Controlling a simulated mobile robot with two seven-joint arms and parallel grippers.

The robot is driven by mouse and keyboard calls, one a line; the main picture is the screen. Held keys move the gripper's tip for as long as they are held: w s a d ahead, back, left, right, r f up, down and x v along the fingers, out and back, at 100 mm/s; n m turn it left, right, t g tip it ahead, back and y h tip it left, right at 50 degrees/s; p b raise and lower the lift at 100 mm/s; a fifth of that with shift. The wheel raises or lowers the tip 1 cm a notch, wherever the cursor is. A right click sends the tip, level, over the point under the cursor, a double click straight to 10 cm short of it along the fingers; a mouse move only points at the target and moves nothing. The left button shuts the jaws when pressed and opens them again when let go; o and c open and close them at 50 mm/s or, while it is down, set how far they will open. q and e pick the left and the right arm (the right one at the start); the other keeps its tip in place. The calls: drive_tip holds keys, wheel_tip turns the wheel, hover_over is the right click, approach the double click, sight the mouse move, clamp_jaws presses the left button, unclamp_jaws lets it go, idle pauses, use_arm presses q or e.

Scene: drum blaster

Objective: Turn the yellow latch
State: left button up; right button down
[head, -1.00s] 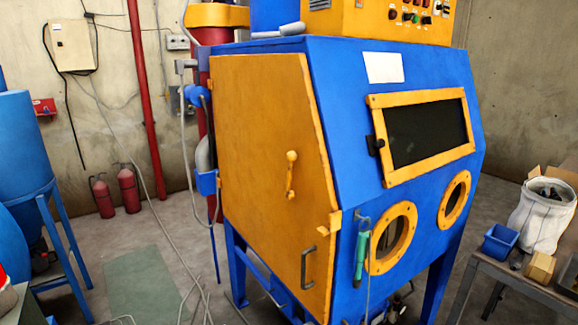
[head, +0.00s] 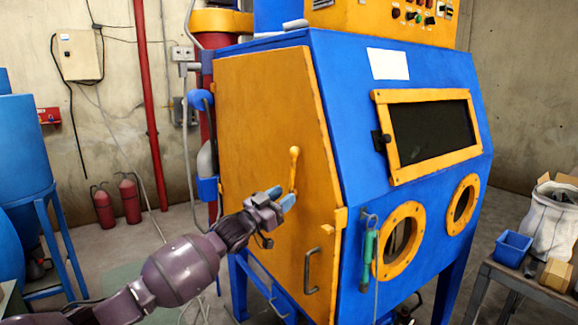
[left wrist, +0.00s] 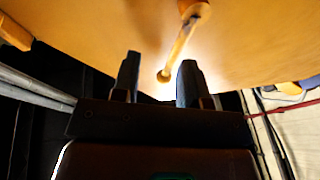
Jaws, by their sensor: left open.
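The yellow latch (head: 294,168) is a short handle standing nearly upright on the side door (head: 262,110) of the blue cabinet, with a rounded knob at its top. My left gripper (head: 284,198) is open at the lower end of the latch, near the door face. In the left wrist view the latch (left wrist: 184,43) slants down from the door, and its rounded end lies between the two dark fingers of the gripper (left wrist: 160,72). I cannot tell whether the fingers touch it. My right gripper is not in view.
A grey door handle (head: 311,271) sits below the latch. A green-handled tool (head: 369,258) hangs on the cabinet front. A table with a blue bin (head: 513,248) stands at the right. Two fire extinguishers (head: 130,198) stand by the back wall.

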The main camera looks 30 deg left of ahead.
sight(292, 166)
use_arm(q)
drive_tip(key=shift+t+h, duration=0.3)
drive_tip(key=shift+t, duration=0.1)
drive_tip(key=w+r, duration=0.1)
drive_tip(key=r, duration=0.1)
drive_tip(key=w+r, duration=0.1)
drive_tip(key=r, duration=0.1)
drive_tip(key=w+r, duration=0.1)
drive_tip(key=r, duration=0.1)
drive_tip(key=shift+w+a+r, duration=0.3)
drive_tip(key=shift+a+r, duration=0.05)
drive_tip(key=shift+a, duration=0.05)
drive_tip(key=shift+w+d+r, duration=0.15)
drive_tip(key=shift+w+r, duration=0.05)
drive_tip(key=shift+w, duration=0.25)
clamp_jaws()
